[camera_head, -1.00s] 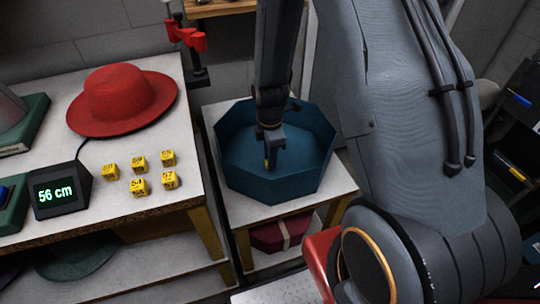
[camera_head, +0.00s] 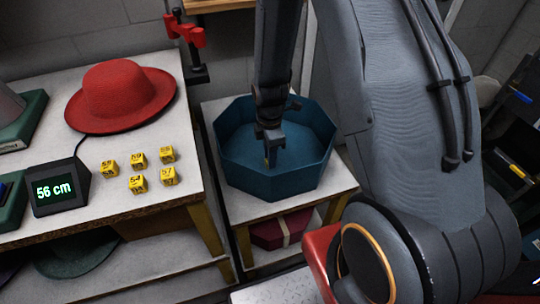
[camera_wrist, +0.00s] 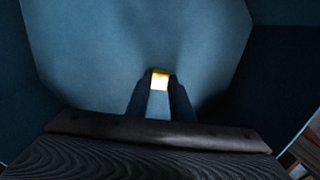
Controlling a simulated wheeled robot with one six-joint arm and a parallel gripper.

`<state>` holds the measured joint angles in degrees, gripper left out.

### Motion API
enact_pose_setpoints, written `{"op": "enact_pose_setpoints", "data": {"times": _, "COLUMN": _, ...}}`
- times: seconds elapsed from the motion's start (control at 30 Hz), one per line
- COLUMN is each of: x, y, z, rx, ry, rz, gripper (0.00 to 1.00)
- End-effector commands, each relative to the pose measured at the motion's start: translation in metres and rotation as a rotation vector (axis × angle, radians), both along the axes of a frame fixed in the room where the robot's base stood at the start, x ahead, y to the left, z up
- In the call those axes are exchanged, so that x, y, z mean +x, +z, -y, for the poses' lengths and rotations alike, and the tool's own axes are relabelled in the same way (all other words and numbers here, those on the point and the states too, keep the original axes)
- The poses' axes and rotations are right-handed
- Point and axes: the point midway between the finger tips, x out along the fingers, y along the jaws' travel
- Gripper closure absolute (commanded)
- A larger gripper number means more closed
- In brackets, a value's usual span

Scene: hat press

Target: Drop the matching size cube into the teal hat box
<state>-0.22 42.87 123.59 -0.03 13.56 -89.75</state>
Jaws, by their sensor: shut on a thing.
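The teal hat box (camera_head: 248,183) is an open octagonal box on a small white-topped stand. My gripper (camera_head: 270,161) reaches down inside it, with the fingertips near the box floor. It is shut on a yellow cube, which shows between the fingertips in the wrist view (camera_wrist: 160,80); its number cannot be read there. Whether the cube touches the floor is hard to tell. A display (camera_head: 58,188) on the bench reads 56 cm. Several other yellow numbered cubes (camera_head: 138,184) sit on the bench in front of the red hat (camera_head: 120,97).
The white bench (camera_head: 160,80) stands left of the box stand (camera_head: 217,205), with a gap between them. A red clamp-like tool (camera_head: 186,31) rises behind. A dark red box (camera_head: 268,233) sits on the stand's lower shelf. The teal walls surround my gripper.

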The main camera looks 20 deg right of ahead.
Motion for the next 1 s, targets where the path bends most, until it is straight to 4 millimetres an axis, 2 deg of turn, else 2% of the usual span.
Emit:
{"op": "enact_pose_setpoints", "data": {"times": 0.13, "x": 0.000, "y": 0.000, "z": 0.000, "rx": 0.000, "ry": 0.000, "rz": 0.000, "gripper": 1.00}}
{"op": "enact_pose_setpoints", "data": {"times": 0.17, "x": 0.000, "y": 0.000, "z": 0.000, "rx": 0.000, "ry": 0.000, "rz": 0.000, "gripper": 0.78}}
{"op": "enact_pose_setpoints", "data": {"times": 0.3, "x": 0.000, "y": 0.000, "z": 0.000, "rx": 0.000, "ry": 0.000, "rz": 0.001, "gripper": 0.57}}
{"op": "enact_pose_setpoints", "data": {"times": 0.67, "x": 0.001, "y": 0.005, "z": 0.000, "rx": 0.000, "ry": 0.000, "rz": 0.003, "gripper": 0.57}}
{"op": "enact_pose_setpoints", "data": {"times": 1.0, "x": 0.001, "y": 0.052, "z": 0.000, "rx": 0.000, "ry": 0.000, "rz": 0.003, "gripper": 0.57}}
